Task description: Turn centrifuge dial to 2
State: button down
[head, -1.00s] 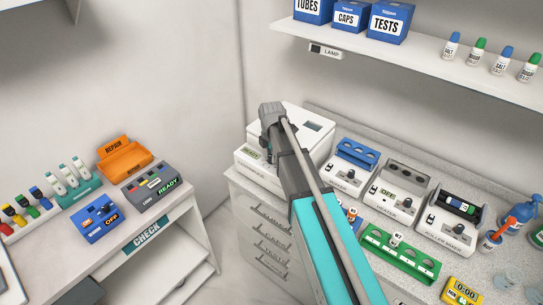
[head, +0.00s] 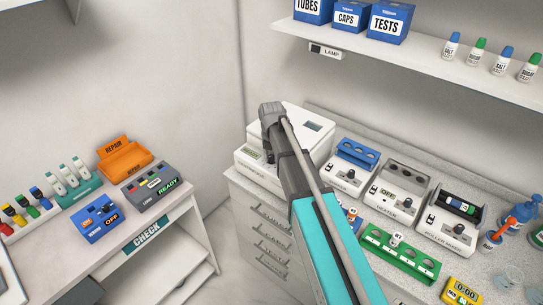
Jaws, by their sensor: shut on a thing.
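The centrifuge (head: 317,125) is a white box at the back left corner of the right-hand counter, with a dark window on its top and a small greenish display (head: 252,153) on its front. My arm reaches across it from the lower right. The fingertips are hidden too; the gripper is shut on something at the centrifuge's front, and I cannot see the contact.
A mixer with a blue rack (head: 357,152), a heater (head: 398,192) and a roller mixer (head: 450,219) stand right of the centrifuge. A green rack (head: 402,255) lies in front of them. A shelf (head: 430,50) with boxes and bottles hangs above. Open floor lies between the counters.

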jog(key=shift+n, duration=0.5)
jog(key=c, duration=0.7)
grip_release()
jog(key=shift+o, duration=0.2)
jog(key=shift+m, duration=0.3)
